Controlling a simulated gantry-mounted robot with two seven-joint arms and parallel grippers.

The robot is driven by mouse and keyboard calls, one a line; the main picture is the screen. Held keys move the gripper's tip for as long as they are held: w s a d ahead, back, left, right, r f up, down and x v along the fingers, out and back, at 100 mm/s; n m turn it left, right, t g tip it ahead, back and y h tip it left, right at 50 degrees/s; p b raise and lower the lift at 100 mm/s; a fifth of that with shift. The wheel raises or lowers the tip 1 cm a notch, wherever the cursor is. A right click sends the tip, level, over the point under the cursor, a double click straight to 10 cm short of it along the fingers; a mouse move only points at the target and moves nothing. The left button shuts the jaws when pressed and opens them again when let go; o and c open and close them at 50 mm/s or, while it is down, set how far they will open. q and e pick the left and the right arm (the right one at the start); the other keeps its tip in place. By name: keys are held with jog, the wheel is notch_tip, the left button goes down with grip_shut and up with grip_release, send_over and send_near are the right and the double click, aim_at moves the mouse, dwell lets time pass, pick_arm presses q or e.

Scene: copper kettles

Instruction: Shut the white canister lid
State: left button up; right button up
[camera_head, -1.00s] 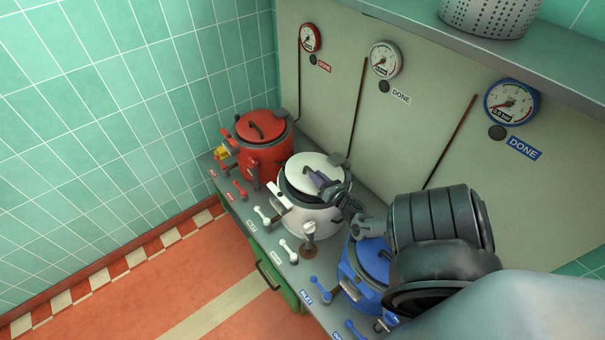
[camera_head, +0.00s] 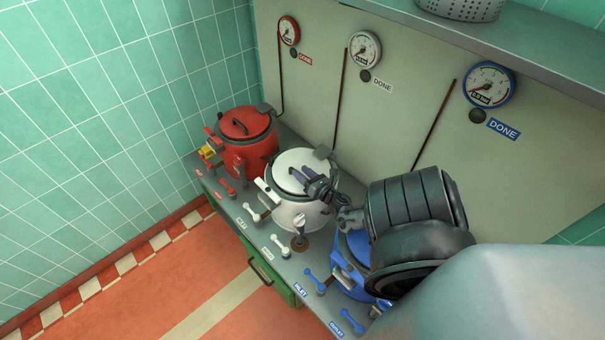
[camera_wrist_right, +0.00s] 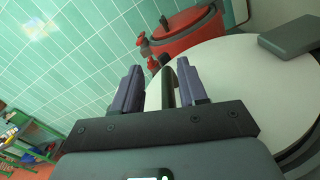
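The white canister (camera_head: 288,212) stands between the red and blue ones. Its white lid (camera_head: 290,160) lies over the top, with a grey hinge block at the back right; whether it sits fully down I cannot tell. In the right wrist view the lid (camera_wrist_right: 225,75) fills the right side. My right gripper (camera_head: 302,179) is over the lid, partly hiding it. In the wrist view its fingers (camera_wrist_right: 158,88) are apart, with the lid's dark handle (camera_wrist_right: 168,88) between them, nearer the right finger. My left gripper is not in view.
A red canister (camera_head: 252,157) stands to the left and a blue canister (camera_head: 347,273), partly hidden by my right arm, to the right. Small levers line the counter's front. Gauges (camera_head: 364,50) hang on the back panel under a grey shelf (camera_head: 540,40).

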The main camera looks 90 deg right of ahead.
jog(key=shift+r, duration=0.15)
notch_tip(320, 180, up, 4)
jog(key=shift+r+p, duration=0.25)
jog(key=shift+p, duration=0.75)
jog(key=s+a+r, duration=0.1)
jog(key=s+r, duration=0.2)
jog(key=s, duration=0.2)
jog(key=s+a+r+p, duration=0.1)
jog(key=s+a+r, duration=0.1)
jog(key=s, duration=0.4)
jog(key=shift+s+r, duration=0.2)
jog(key=shift+r, duration=0.4)
